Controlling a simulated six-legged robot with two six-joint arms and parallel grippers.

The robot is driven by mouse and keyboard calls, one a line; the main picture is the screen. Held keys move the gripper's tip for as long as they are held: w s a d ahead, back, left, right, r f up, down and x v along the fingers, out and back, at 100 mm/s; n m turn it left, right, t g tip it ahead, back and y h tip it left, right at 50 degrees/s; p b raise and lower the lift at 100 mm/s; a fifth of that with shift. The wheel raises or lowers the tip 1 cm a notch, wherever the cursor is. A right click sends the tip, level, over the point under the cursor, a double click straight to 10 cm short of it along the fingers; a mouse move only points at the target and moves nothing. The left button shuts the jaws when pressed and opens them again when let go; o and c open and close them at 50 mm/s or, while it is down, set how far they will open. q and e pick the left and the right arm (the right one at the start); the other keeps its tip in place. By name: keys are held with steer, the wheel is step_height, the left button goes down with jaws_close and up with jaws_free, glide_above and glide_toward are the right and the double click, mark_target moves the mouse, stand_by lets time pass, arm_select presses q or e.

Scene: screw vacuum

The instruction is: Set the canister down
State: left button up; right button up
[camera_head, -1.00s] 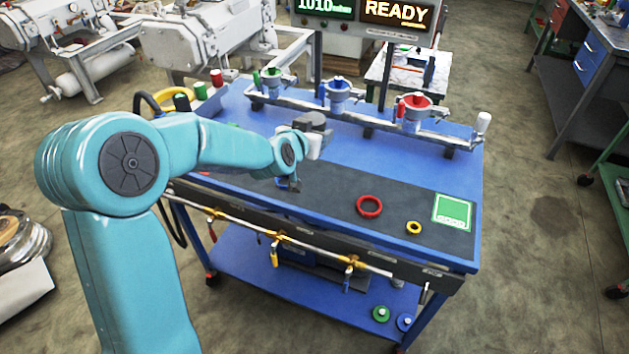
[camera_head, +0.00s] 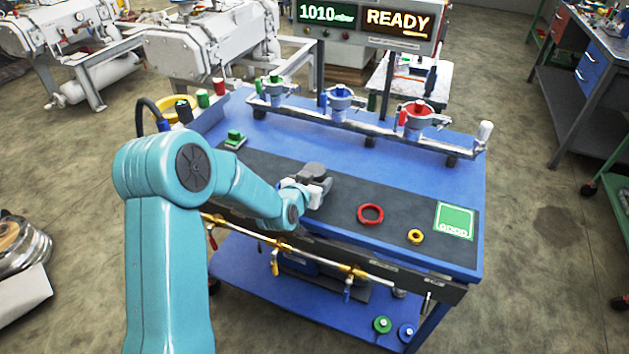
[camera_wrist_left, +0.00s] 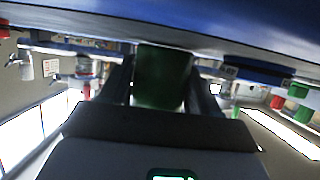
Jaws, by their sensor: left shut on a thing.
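My left gripper (camera_head: 318,180) is low over the dark mat (camera_head: 345,213) in the middle of the bench. In the left wrist view, my left gripper (camera_wrist_left: 163,85) is shut on a dark green canister (camera_wrist_left: 163,75), which sits between its two fingers. The blue bench surface (camera_wrist_left: 200,18) lies along the top of that view, close to the canister's end; I cannot tell whether they touch. In the head view the gripper and wrist hide the canister. My right gripper does not show.
A red ring (camera_head: 370,214) and a yellow ring (camera_head: 416,236) lie on the mat, right of the gripper. A green GOOD pad (camera_head: 454,221) is at the right end. A pipe rail with valves (camera_head: 375,128) runs along the back. A green block (camera_head: 235,138) sits at left.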

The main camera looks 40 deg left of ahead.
arm_select(q)
steer(key=shift+f, duration=0.2)
steer(key=o, duration=1.1)
steer(key=shift+r, duration=0.1)
